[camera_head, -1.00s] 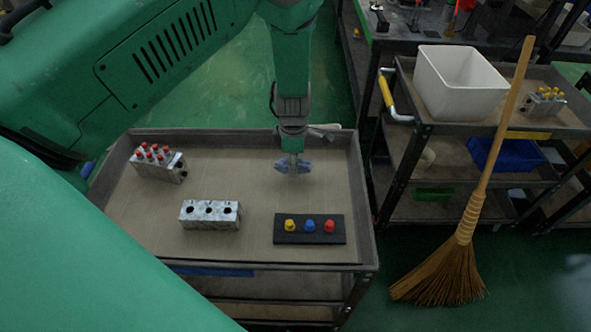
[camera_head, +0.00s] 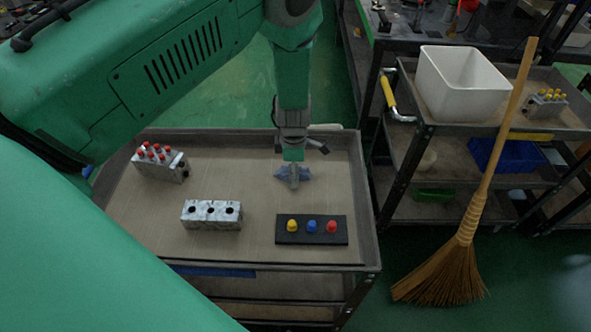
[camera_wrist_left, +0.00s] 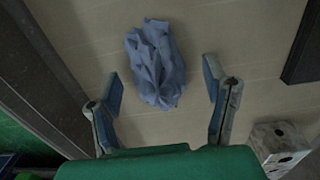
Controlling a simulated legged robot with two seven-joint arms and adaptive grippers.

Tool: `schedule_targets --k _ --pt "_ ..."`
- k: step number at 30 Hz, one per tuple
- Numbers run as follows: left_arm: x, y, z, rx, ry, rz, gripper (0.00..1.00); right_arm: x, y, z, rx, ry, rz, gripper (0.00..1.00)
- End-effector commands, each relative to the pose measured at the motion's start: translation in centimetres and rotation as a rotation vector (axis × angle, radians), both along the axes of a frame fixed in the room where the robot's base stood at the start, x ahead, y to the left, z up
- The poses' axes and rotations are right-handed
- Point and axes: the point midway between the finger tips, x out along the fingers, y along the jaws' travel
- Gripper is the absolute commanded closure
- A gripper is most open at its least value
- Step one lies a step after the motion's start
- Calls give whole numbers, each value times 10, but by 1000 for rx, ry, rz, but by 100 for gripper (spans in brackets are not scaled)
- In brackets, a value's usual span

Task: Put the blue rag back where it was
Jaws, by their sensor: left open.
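The crumpled blue rag (camera_wrist_left: 156,66) lies on the cart's tray top, and in the head view it shows (camera_head: 281,172) partly behind my left gripper. My left gripper (camera_head: 294,182) points down at the rag from the arm that comes in from the left. In the left wrist view the gripper's fingers (camera_wrist_left: 163,88) are spread wide, with the rag beyond and between them. The rag looks free of both fingers. My right gripper is in neither view.
A valve block with red caps (camera_head: 159,161), a block with three empty holes (camera_head: 212,214) and a black plate (camera_head: 312,237) with yellow, blue and red knobs stand on the tray (camera_head: 180,240). A broom (camera_head: 470,215) leans at the right, near a cart with a white bin (camera_head: 462,82).

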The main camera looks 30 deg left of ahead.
Motion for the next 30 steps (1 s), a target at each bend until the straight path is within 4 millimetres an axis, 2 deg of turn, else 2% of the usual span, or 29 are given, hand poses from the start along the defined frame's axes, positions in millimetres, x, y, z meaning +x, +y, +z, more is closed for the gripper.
schedule_targets --k 15,21,30 --pt "-1 -2 98 2 -3 -1 31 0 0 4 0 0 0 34" --pt "-2 -2 115 1 -2 0 31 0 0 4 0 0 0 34" --pt "-3 -2 117 1 1 0 31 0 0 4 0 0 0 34"
